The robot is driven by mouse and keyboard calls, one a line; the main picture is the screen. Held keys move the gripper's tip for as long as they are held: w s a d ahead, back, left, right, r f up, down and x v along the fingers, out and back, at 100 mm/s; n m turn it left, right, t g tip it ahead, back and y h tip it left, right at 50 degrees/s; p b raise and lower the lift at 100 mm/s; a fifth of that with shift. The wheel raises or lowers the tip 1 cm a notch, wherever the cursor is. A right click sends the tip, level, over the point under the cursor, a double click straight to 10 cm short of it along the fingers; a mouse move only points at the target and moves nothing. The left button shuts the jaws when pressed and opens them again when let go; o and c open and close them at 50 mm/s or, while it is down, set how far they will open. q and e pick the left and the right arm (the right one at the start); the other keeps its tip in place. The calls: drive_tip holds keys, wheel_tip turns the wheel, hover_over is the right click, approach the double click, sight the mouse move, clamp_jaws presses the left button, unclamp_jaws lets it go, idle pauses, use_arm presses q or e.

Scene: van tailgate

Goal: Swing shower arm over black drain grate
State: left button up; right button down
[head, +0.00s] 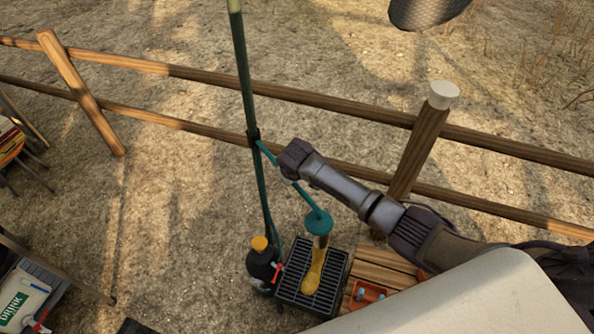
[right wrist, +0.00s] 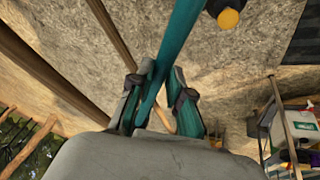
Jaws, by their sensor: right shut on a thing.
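The teal shower arm (head: 301,195) reaches from a clamp on the green pole (head: 243,70) toward the front right. Its round teal head (head: 319,222) appears above the black drain grate (head: 291,282) in the head view, near the grate's back edge. A yellow, elongated thing (head: 314,275) shows below the head against the grate; its upper end meets the head in the picture. My right gripper (head: 286,165) is shut on the shower arm between pole and head. In the right wrist view the teal bar (right wrist: 178,45) runs between the two fingers (right wrist: 155,100). My left gripper is out of view.
A black bottle with a yellow cap (head: 260,244) stands left of the grate. A wooden slatted surface (head: 378,268) with an orange-red tray (head: 366,294) lies to its right. A wooden rail fence (head: 200,75) runs behind. A pale surface (head: 470,300) fills the lower right.

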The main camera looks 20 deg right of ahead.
idle(0.3)
drive_tip(key=c, duration=1.1)
unclamp_jaws()
drive_tip(key=v, duration=1.2)
drive_tip(key=shift+a, duration=0.1)
